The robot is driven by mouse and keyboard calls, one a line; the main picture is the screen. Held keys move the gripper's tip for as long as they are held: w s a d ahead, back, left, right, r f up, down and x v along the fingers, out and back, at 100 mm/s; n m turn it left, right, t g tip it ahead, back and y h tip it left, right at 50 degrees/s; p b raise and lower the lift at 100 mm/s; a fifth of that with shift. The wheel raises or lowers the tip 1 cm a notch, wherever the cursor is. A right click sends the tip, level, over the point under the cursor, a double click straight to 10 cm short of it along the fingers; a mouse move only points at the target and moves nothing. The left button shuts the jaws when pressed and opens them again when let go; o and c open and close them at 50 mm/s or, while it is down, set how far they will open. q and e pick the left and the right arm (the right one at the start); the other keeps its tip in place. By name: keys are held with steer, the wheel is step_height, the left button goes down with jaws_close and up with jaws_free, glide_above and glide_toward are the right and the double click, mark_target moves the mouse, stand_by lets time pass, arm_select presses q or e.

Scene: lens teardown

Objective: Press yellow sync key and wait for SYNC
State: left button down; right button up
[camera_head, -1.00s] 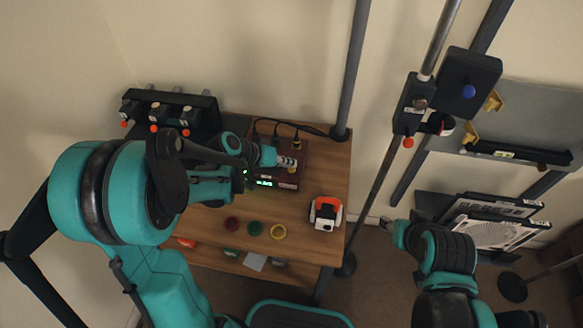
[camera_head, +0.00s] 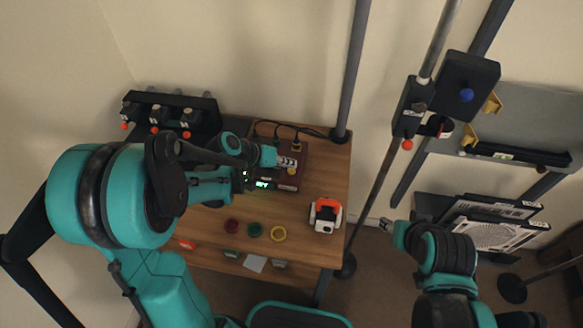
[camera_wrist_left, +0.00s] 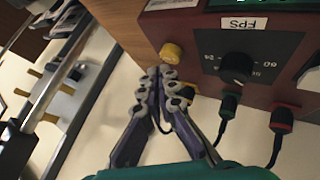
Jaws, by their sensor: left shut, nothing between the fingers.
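The dark red sync box (camera_head: 290,184) sits on the wooden table. In the left wrist view its face (camera_wrist_left: 290,60) carries the round yellow key (camera_wrist_left: 172,52), a black dial (camera_wrist_left: 237,67) and an upside-down FPS label. My left gripper (camera_wrist_left: 165,75) is shut and empty. Its fingertips are just below the yellow key in that view; I cannot tell if they touch it. In the head view the left gripper (camera_head: 288,162) is over the box. The lit green display (camera_head: 263,184) is too small to read. My right gripper (camera_head: 385,224) hangs right of the table, its jaws unclear.
Red, green and yellow rings (camera_head: 278,233) lie on the table front. An orange-and-white device (camera_head: 325,214) stands at the right. Green (camera_wrist_left: 230,103) and red (camera_wrist_left: 281,120) plugs with cables sit beside the dial. A black rack (camera_head: 170,110) stands behind left; a pole stands right.

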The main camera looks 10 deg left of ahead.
mark_target(289, 171)
arm_select(q)
steer(key=shift+r, duration=0.3)
step_height(289, 171, up, 5)
steer(key=p, duration=0.4)
steer(key=shift+f, duration=0.1)
stand_by(0.8)
steer(key=s+a+r+y, duration=0.3)
steer(key=s, duration=0.6)
steer(key=s+a+r+t+y, duration=0.1)
steer(key=s+a+r+y, duration=0.2)
steer(key=s, duration=0.7)
steer(key=shift+r+n+y, duration=0.3)
steer(key=shift+r+y, duration=0.1)
steer(key=shift+r, duration=0.05)
steer(key=shift+s, duration=0.1)
